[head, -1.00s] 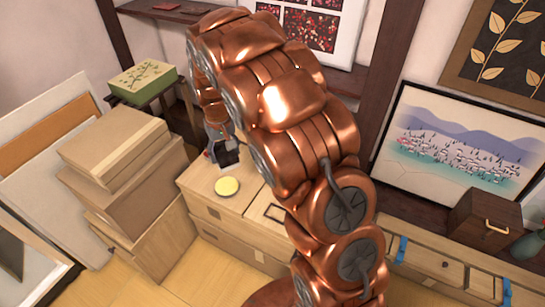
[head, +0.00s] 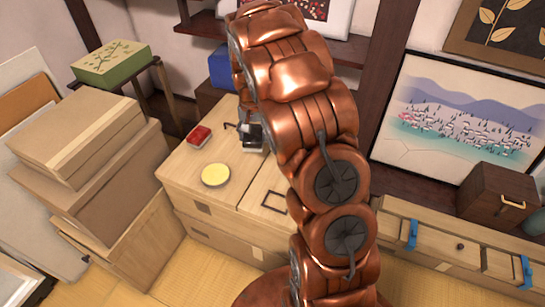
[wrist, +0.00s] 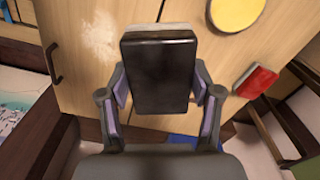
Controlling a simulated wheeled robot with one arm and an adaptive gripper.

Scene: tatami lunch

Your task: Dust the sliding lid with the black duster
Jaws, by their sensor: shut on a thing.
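My gripper (wrist: 160,103) is shut on the black duster (wrist: 158,72), with a finger at each side of it in the wrist view. In the head view the duster (head: 252,144) shows small below my arm, over the pale wooden chest top. The sliding lid (wrist: 82,92) is a light wood panel with a dark handle (wrist: 53,62). A whitish dust patch (wrist: 97,38) lies on the lid, left of the duster in the wrist view. I cannot tell whether the duster touches the wood.
A yellow round thing (head: 216,175) and a red box (head: 199,137) sit on the chest top, left of my gripper in the head view. Stacked cardboard boxes (head: 80,135) stand further left. A green box (head: 112,63) is on a dark stand. My arm hides part of the chest.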

